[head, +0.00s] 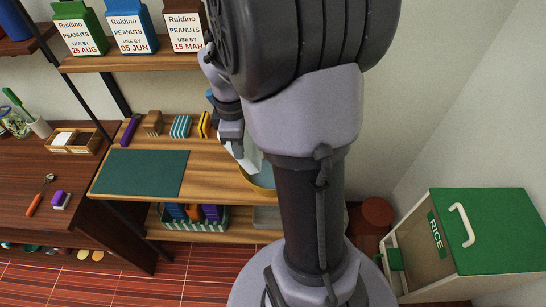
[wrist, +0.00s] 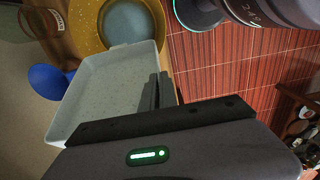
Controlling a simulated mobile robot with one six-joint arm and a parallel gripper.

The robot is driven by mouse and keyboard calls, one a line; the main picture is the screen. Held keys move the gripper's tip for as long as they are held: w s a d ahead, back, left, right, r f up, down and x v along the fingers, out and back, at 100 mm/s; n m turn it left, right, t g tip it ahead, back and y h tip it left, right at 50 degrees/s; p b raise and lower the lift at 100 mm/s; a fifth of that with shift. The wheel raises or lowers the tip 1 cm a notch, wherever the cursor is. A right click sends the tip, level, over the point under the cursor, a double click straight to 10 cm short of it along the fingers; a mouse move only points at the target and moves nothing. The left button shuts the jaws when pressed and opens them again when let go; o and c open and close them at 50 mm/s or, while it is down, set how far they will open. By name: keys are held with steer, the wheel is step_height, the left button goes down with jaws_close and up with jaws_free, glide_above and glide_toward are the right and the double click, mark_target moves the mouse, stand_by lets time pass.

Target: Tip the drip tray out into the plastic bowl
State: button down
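The drip tray (wrist: 110,88) is a pale grey, shallow, speckled rectangular tray, large in the wrist view. My gripper (wrist: 158,92) has its dark fingers at the tray's right wall and appears shut on it. A blue-grey round bowl (wrist: 130,20) sits within a yellow speckled round dish (wrist: 88,30) just beyond the tray's far edge; I cannot tell which is the plastic bowl. The tray's edge overlaps the yellow dish in the view. In the head view my arm hides most of this; a yellow rim (head: 263,180) and a pale tray part (head: 250,160) show.
A blue rounded thing (wrist: 48,82) lies left of the tray. On the wooden counter are a green mat (head: 142,172), sponges (head: 181,126) and a wooden block (head: 153,122). Peanut boxes (head: 131,27) stand on the shelf above. A green-lidded rice bin (head: 485,230) stands at right.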

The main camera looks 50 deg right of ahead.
steer(key=w+a+f+g+h+p, duration=0.4)
steer(key=w+a+f+g+h, duration=0.4)
steer(key=w+a+f+g, duration=0.1)
steer(key=shift+w+a+f+g+h, duration=0.15)
steer(key=shift+w+f+g+h, duration=0.4)
steer(key=shift+w, duration=0.45)
steer(key=shift+r, duration=0.25)
stand_by(0.7)
